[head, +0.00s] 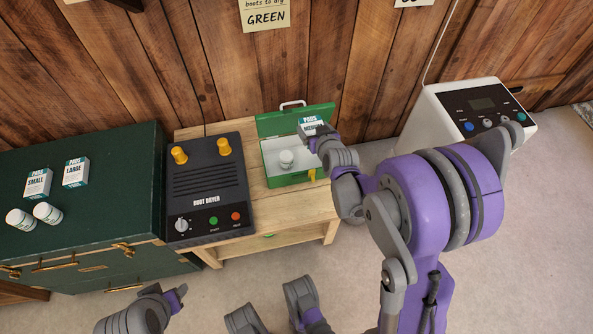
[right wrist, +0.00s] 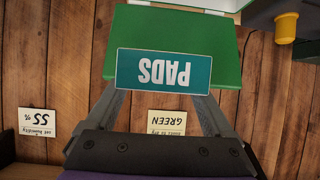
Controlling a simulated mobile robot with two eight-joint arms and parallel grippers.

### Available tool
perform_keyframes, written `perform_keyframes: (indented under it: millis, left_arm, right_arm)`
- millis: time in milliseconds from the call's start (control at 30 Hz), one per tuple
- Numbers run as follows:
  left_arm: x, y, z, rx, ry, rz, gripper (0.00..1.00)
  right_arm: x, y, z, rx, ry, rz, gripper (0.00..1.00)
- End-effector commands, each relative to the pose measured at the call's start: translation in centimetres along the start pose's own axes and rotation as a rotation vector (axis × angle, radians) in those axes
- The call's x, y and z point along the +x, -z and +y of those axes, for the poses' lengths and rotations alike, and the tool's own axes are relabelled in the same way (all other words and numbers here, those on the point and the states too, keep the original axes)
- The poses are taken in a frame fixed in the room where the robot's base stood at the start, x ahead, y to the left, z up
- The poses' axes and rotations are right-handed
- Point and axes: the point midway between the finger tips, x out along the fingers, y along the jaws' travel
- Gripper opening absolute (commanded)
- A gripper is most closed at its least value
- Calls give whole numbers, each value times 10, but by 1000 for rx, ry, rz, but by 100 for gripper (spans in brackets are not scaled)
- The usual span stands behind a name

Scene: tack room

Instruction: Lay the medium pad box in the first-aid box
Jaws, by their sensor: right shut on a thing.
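A white and teal box marked PADS (head: 311,124) is held in my right gripper (head: 318,138); its size word cannot be read. In the right wrist view the teal PADS face (right wrist: 164,72) sits between the two fingertips (right wrist: 164,88). The green first-aid box (head: 272,178) stands on the wooden table with its lid up at the back. The held box is above the right rear part of it, in front of the lid.
A black boot dryer (head: 208,190) stands left of the first-aid box. On the green chest (head: 110,160) are a SMALL pad box (head: 38,184), a LARGE pad box (head: 75,172) and two white bottles (head: 47,212). A white appliance (head: 470,105) stands at the right.

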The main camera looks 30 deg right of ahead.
Motion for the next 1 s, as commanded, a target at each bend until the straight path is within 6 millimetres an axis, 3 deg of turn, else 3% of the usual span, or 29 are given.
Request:
perform_keyframes:
  millis: [33,233,400,1000]
  left_arm:
    - [17,-5,0,0,0,-6,50]
    - [33,-9,0,0,0,-11,50]
    - [47,-13,0,0,0,-15,50]
    - [68,-18,0,0,0,-18,50]
  right_arm:
    - [12,-12,8,5,-11,-1,30]
    - [25,-23,20,13,-28,3,30]
    - [41,-51,20,13,-29,4,30]
    - [70,-105,20,12,-29,4,30]
